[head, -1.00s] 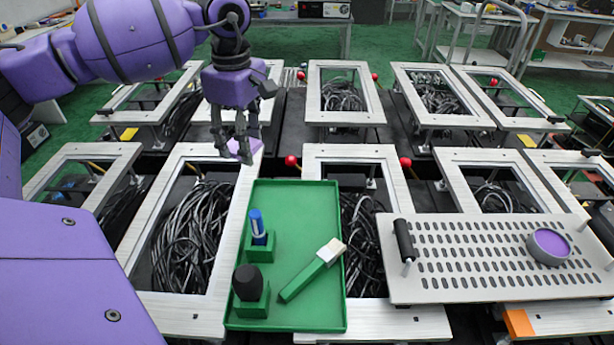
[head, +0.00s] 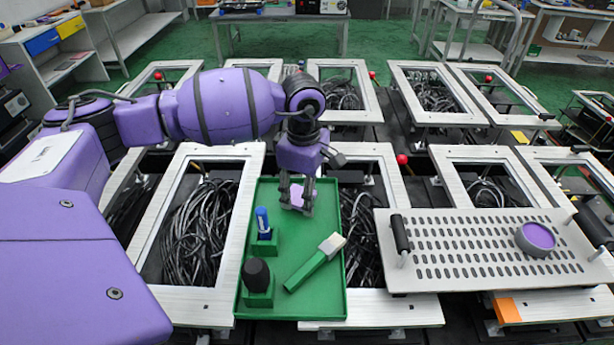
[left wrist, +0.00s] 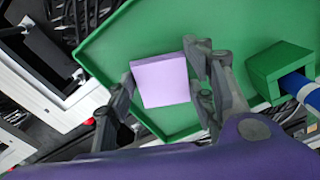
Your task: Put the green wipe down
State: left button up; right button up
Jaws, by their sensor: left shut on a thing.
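No wipe that looks green shows. My left gripper (head: 296,203) is shut on a small square lilac pad (head: 297,194), over the far part of the green tray (head: 325,200). In the left wrist view the lilac pad (left wrist: 160,80) sits between the two fingers with the green tray (left wrist: 240,30) beneath it. I cannot tell whether the pad touches the tray floor. My right gripper is not in view.
In the tray stand a blue marker (head: 263,222) in a green holder and a black knob-like thing (head: 256,272) in another. A green-handled brush (head: 317,262) lies to their right. A perforated plate (head: 465,250) with a purple-topped round dish (head: 536,238) is further right.

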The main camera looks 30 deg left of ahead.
pick_arm(q)
jog(key=shift+f, duration=0.3)
jog(key=shift+f, duration=0.2)
jog(key=o, duration=1.3)
notch_tip(320, 180, up, 12)
jog(key=shift+r+b, duration=0.25)
jog(key=shift+b, duration=0.05)
jog(key=shift+s+f, duration=0.1)
